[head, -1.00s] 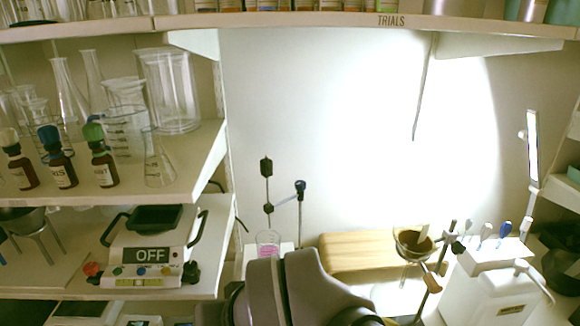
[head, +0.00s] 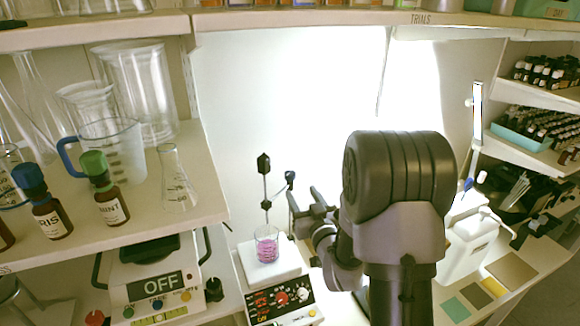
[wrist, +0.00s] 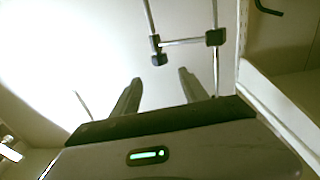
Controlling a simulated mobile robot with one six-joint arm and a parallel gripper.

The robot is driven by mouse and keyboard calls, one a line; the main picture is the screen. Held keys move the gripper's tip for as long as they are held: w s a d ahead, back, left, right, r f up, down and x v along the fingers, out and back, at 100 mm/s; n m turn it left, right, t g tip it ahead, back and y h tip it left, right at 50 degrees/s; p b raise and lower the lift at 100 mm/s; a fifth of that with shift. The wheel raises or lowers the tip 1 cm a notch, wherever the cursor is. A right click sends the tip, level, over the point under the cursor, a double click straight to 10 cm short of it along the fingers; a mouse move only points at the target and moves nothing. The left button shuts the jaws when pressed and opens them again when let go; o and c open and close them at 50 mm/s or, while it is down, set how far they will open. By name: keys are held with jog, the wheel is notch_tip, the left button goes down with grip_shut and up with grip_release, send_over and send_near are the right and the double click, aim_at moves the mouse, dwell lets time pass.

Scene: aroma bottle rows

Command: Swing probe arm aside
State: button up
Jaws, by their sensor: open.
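The probe arm (head: 278,188) is a thin bar joining a vertical rod with black knobs (head: 264,165) to a dark end piece (head: 290,176), behind a beaker of pink liquid (head: 266,246). The beaker stands on the white plate of a hotplate stirrer (head: 280,299). My gripper (head: 302,200) is just right of the probe arm in the head view. In the wrist view my gripper (wrist: 158,82) is open and empty, and the probe arm's crossbar (wrist: 185,41) lies beyond its fingertips, with dark blocks at both ends. I cannot tell the exact gap.
A shelf at left holds brown bottles (head: 107,195), a flask (head: 174,185) and glass beakers. Below it is a device marked OFF (head: 158,283). At right are a white container (head: 470,243), coloured squares (head: 470,300) and shelves of small bottles (head: 545,75). My arm hides the middle bench.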

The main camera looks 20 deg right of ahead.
jog(key=w+d, duration=0.1)
jog(key=w, duration=1.3)
jog(key=shift+w, duration=0.15)
grip_shut()
dwell(0.6)
